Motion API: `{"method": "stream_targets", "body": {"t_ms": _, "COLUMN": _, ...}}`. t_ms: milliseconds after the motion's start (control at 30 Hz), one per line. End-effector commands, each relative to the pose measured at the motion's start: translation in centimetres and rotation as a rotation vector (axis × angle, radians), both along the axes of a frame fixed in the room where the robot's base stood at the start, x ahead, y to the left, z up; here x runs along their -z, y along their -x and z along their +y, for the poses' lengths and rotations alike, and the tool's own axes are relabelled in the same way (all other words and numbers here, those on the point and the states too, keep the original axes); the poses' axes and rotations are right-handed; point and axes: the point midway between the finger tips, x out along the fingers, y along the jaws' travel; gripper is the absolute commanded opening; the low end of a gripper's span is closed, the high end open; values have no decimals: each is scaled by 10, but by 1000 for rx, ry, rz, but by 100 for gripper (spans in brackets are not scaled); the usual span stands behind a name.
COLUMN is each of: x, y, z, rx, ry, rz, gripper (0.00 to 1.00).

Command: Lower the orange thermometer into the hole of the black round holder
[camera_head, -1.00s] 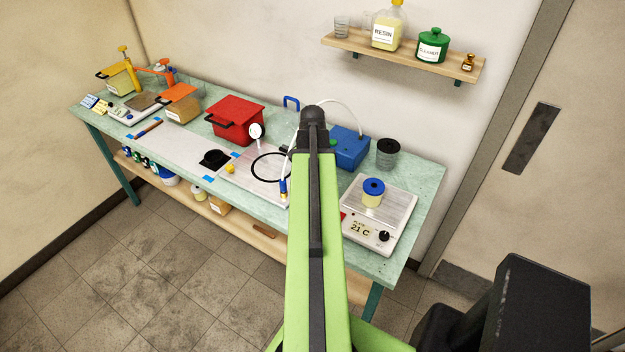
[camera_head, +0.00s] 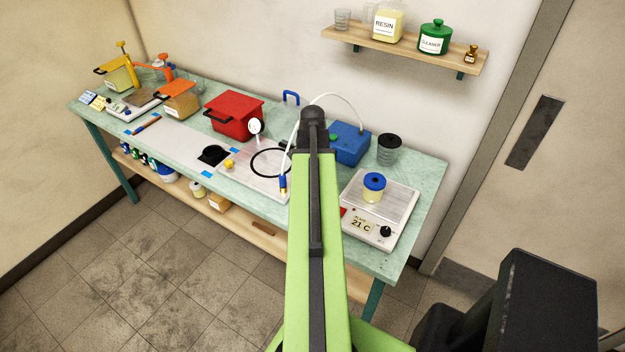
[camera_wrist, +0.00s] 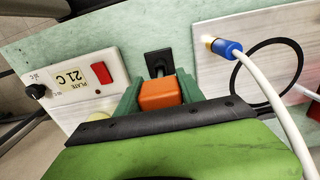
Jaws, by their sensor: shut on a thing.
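My gripper (camera_wrist: 159,90) has green fingers and is shut on the orange thermometer (camera_wrist: 160,97). Its blocky orange top shows between the fingers in the wrist view. A black piece with a dark square-looking base (camera_wrist: 159,62) appears just beyond it, between the hot plate and the pale board. In the head view my green arm hides the gripper, the thermometer and this spot of the bench.
The pale board (camera_head: 262,185) bears a black ring, a gauge (camera_head: 255,126) and a white hose with a blue fitting (camera_head: 282,184). A blue box (camera_head: 350,146) and grey cup (camera_head: 388,149) stand behind.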

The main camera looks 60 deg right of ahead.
Motion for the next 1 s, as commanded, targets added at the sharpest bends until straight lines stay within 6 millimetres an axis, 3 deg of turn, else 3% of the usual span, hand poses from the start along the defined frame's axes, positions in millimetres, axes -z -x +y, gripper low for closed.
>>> {"method": "stream_targets", "body": {"t_ms": 500, "x": 14, "y": 0, "z": 0, "rx": 0, "ry": 0, "rz": 0, "gripper": 6}}
{"method": "stream_targets", "body": {"t_ms": 533, "x": 13, "y": 0, "z": 0, "rx": 0, "ry": 0, "rz": 0, "gripper": 49}}
{"method": "stream_targets", "body": {"t_ms": 600, "x": 13, "y": 0, "z": 0, "rx": 0, "ry": 0, "rz": 0, "gripper": 58}}
{"method": "stream_targets", "body": {"t_ms": 700, "x": 13, "y": 0, "z": 0, "rx": 0, "ry": 0, "rz": 0, "gripper": 71}}
{"method": "stream_targets", "body": {"t_ms": 1000, "x": 12, "y": 0, "z": 0, "rx": -1, "ry": 0, "rz": 0, "gripper": 71}}
